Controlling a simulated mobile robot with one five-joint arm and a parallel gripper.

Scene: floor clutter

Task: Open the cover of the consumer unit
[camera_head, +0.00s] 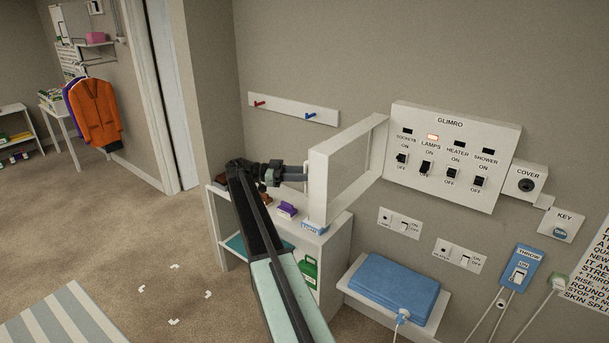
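The consumer unit (450,194) is a white wall panel marked GLIMRO, with a row of switches for sockets, lamps, heater and shower. Its cover (318,184), a white frame with a see-through middle, stands swung out from the unit's left edge, so the switches are exposed. A small light above LAMPS glows red. My gripper (303,177) is at the handle on the cover's free edge, with its fingers closed around it as far as I can see. The fingertips are small and partly hidden by the handle.
A cover lock (525,184) and a key plate (561,226) are right of the unit. A low white shelf (322,243) with small boxes stands below the cover. A blue folded item (394,287) lies on a wall ledge. The carpet at left is mostly clear.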

